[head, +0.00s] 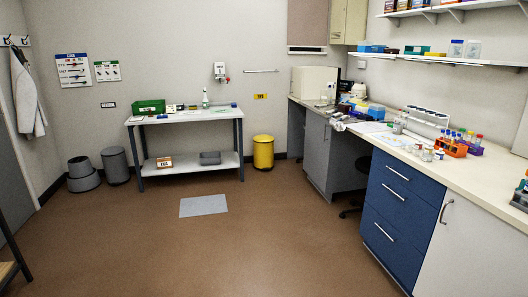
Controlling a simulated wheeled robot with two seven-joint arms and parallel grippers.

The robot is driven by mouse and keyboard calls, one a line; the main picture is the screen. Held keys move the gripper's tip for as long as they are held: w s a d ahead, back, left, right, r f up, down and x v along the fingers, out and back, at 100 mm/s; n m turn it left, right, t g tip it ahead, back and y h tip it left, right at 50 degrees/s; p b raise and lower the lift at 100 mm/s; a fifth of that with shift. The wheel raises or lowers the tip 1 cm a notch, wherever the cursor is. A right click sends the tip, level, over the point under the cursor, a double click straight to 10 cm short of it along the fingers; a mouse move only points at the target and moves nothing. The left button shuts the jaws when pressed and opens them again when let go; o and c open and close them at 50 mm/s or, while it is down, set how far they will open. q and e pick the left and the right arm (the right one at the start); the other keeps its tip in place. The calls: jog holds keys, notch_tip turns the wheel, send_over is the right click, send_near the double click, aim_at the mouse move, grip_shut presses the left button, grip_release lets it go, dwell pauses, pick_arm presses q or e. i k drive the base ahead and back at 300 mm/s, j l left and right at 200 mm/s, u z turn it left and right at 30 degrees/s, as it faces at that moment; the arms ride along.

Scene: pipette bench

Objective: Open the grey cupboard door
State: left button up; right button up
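A grey cupboard (316,155) stands under the bench in the middle right of the head view, beyond the blue drawers. Its grey door looks closed, with a slim upright handle (326,132) near its upper right side. The door is seen at an angle and at a distance. Neither of my grippers is in view.
Blue drawers (397,213) and a pale cupboard (470,245) with a handle stand nearer on the right. A dark stool (351,205) is in the knee space. A yellow bin (264,153) and white side table (185,116) stand at the back. The brown floor (270,235) is largely clear, with a grey mat (203,206).

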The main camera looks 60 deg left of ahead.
aim_at(318, 134)
jog(key=u, duration=1.8)
jog(key=i, duration=4.35)
